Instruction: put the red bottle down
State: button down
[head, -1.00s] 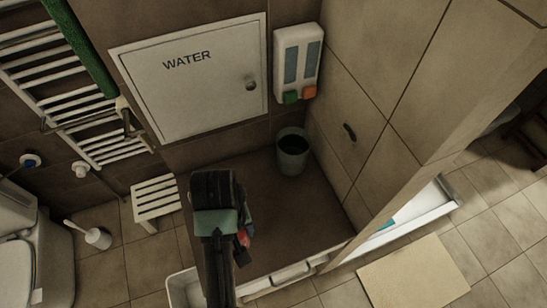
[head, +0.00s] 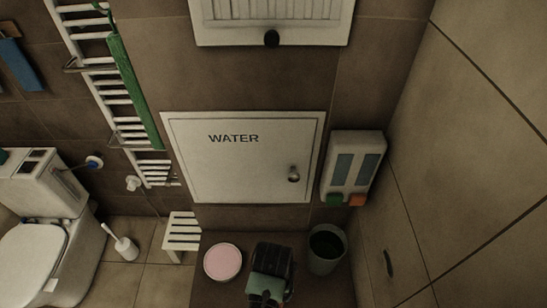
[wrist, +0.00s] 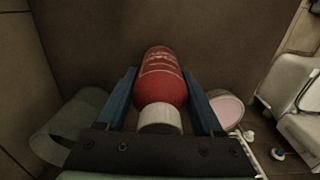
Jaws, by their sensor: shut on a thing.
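The red bottle (wrist: 161,78) shows in the wrist view with its white cap (wrist: 158,119) towards the camera and pale lettering on its side. My gripper (wrist: 159,88) is shut on it, one blue finger along each side. In the head view my gripper (head: 270,268) is low in the middle, over the brown surface between the pink round thing and the bin. The bottle is hidden there behind my gripper and wrist. I cannot tell whether the bottle's far end touches anything.
A pink round thing with a pale rim (head: 223,262) is left of my gripper. A grey-green bin (head: 326,250) stands close on the right. A WATER wall panel (head: 243,165) and a dispenser (head: 353,170) are behind. A white slatted stool (head: 183,232) and toilet (head: 45,245) are left.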

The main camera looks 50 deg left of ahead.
jog(key=shift+f, duration=1.15)
jog(key=shift+f, duration=0.1)
jog(key=shift+f, duration=0.1)
jog(key=shift+c, duration=0.2)
grip_release()
